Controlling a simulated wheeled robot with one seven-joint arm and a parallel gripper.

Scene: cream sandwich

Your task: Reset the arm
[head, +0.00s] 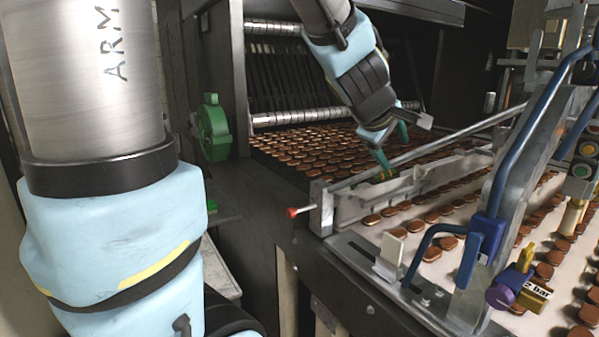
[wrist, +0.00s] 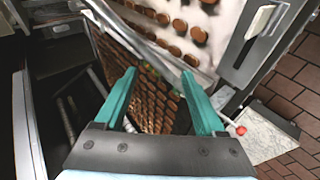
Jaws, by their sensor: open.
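My gripper (head: 392,148) hangs over the near edge of the conveyor, by the metal guide rail. More cookies (head: 432,254) lie in spaced rows on the white belt (head: 470,245) to the right. I cannot tell whether the fingers touch the rail.
The metal rail (head: 440,143) with a red-tipped end (head: 293,212) crosses the conveyor. Tiled floor (wrist: 285,65) shows in the wrist view.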

